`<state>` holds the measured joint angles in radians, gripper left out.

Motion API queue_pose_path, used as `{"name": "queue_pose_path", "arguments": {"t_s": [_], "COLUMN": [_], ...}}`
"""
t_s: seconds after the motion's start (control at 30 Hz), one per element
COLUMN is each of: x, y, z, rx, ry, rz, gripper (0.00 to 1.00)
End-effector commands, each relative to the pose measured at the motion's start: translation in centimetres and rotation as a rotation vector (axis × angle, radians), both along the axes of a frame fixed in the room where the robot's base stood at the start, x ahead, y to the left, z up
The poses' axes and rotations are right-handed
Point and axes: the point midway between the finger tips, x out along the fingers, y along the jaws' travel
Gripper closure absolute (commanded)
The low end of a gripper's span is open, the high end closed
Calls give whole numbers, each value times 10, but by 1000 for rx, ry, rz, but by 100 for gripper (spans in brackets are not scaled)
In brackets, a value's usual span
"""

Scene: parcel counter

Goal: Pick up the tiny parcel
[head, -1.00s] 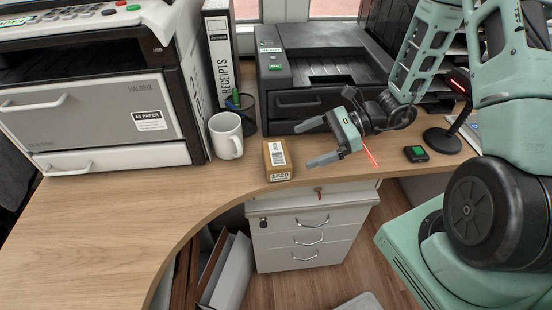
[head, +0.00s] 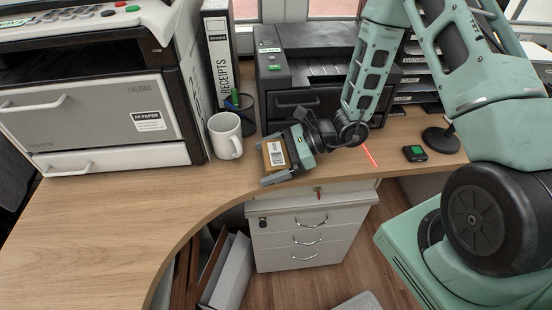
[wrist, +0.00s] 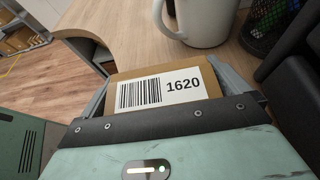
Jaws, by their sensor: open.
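The tiny parcel (head: 274,155) is a small brown box with a white barcode label, standing on the wooden counter near its front edge. In the wrist view the parcel (wrist: 160,72) shows its label with the number 1620. In the wrist view my gripper's fingers (wrist: 163,80) flank the parcel left and right. I cannot tell whether either finger touches it.
A white mug (head: 225,136) stands just left of the parcel, with a pen holder (head: 241,112) behind it. A black printer (head: 310,75) is behind my gripper. The counter (head: 110,215) at left is clear.

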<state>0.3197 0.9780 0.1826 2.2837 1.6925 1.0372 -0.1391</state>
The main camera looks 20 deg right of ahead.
Motion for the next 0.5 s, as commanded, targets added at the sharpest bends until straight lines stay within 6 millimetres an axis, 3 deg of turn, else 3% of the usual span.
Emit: {"name": "queue_pose_path", "arguments": {"t_s": [0.1, 0.23, 0.5], "x": [0, 0, 0], "y": [0, 0, 0], "z": [0, 0, 1], "rx": [0, 0, 1], "ry": [0, 0, 0], "rz": [0, 0, 0], "gripper": [3, 38, 37]}}
